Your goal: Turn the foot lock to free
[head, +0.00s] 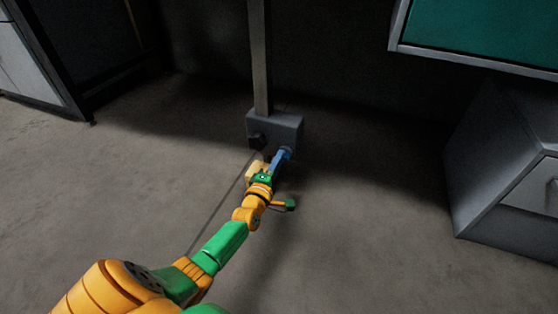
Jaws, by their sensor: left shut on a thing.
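The foot lock is a grey box (288,122) at the bottom of an upright post, low near the floor. A blue handle (281,157) sticks out from its front right side. A dark knob (257,140) is on its front left. My left gripper (272,167) is at the blue handle and shut on it; the fingers are small and partly hidden by the wrist. The lock's markings are too small to read. My right gripper is not in view.
The post (259,60) rises from the box. A green-topped table (480,35) overhangs at the upper right, with a grey cabinet (490,165) below it. Another cabinet (30,65) stands at the far left. The concrete floor (110,190) between is mostly clear.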

